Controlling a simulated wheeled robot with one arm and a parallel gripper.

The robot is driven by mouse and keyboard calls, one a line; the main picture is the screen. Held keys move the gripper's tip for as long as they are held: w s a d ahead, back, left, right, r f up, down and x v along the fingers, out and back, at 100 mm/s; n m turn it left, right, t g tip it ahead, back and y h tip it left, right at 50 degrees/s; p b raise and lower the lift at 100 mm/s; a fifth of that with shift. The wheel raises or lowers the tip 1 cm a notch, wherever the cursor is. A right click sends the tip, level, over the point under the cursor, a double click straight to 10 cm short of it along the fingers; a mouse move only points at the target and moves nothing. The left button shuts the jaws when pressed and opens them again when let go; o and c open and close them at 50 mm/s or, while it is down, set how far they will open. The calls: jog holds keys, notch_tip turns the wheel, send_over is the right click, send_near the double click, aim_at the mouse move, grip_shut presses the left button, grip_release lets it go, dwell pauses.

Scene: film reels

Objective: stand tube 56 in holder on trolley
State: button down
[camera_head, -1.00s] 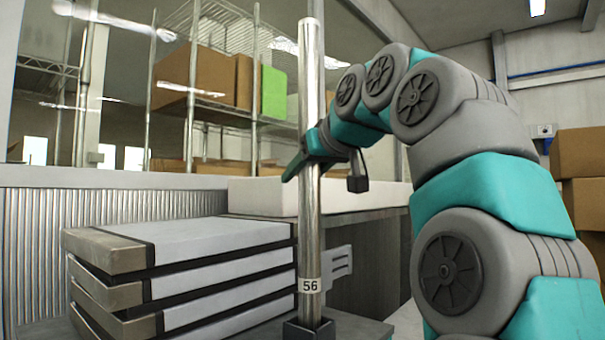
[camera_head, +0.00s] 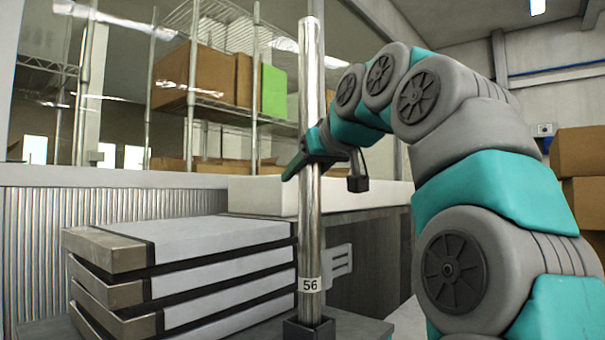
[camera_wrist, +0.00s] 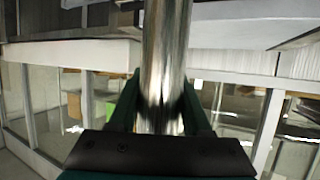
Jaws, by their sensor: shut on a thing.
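Tube 56 (camera_head: 309,230) is a long shiny metal tube with a white label reading 56 near its lower end. It stands upright in the head view, with its bottom end at the dark square holder (camera_head: 309,328) on the trolley top (camera_head: 358,328). The lower end is hidden by the holder's walls, so how deep it sits cannot be told. My gripper (camera_head: 308,160) is shut around the tube at about mid-height. In the wrist view the tube (camera_wrist: 165,60) runs between my gripper's two fingers (camera_wrist: 160,105).
Several flat grey and white cases (camera_head: 180,265) are stacked close to the left of the tube. A white slab (camera_head: 258,195) lies on a grey cabinet behind. Cardboard boxes (camera_head: 578,150) stand at the right. Wire shelves with boxes are at the back left.

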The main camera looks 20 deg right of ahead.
aim_at(315, 167)
jog(key=shift+f+b, duration=0.5)
jog(key=shift+f, duration=0.05)
jog(key=c, duration=0.6)
grip_release()
jog(key=shift+s, duration=0.15)
jog(key=shift+p+v, duration=1)
jog(key=shift+v, duration=4.3)
